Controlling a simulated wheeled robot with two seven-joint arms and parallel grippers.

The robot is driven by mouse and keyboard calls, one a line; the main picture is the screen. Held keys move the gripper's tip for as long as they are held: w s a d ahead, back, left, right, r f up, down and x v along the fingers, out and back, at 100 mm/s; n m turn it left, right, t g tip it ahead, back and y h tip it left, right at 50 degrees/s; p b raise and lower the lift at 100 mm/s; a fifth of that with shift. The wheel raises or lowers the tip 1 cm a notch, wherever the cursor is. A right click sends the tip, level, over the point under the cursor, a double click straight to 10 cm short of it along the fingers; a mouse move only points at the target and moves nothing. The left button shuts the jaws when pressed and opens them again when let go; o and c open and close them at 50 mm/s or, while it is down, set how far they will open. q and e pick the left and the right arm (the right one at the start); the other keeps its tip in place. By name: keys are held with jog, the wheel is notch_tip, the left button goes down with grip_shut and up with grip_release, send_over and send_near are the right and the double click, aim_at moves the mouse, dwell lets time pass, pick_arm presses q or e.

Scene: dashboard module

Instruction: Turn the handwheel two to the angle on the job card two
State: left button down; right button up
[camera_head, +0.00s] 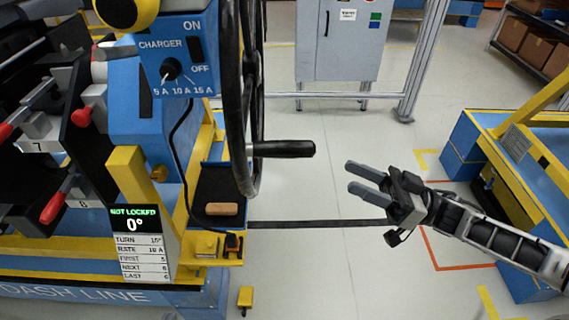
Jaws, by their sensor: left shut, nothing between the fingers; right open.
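A black handwheel (247,90) stands nearly edge-on on the blue and yellow machine. Its black handle (283,149) sticks out to the right. A card (142,258) at the machine's lower front reads "TURN 15°" above smaller rows. The display (134,219) above it reads "NOT LOCKED" and 0°. No number two shows on the wheel or card. My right gripper (358,178) is open and empty, to the right of the handle and apart from it, with its fingers pointing left. My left gripper is not in view.
A blue charger panel (180,60) with a dial sits left of the wheel. Red-handled levers (55,208) are at the far left. A small tan block (221,209) lies on the dark tray below the wheel.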

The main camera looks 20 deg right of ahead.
jog(key=d+n+g+y, duration=0.1)
jog(key=g, duration=0.1)
jog(key=p, duration=0.4)
send_near(284, 147)
jog(key=x, duration=0.9)
jog(key=shift+w+f, duration=0.25)
jog(key=shift+w, duration=0.15)
pick_arm(q)
jog(key=shift+s+a+r+m, duration=0.1)
jog(key=shift+a+r+m, duration=0.2)
jog(key=shift+r, duration=0.2)
pick_arm(e)
jog(key=shift+w+a, duration=0.15)
jog(key=shift+a, duration=0.15)
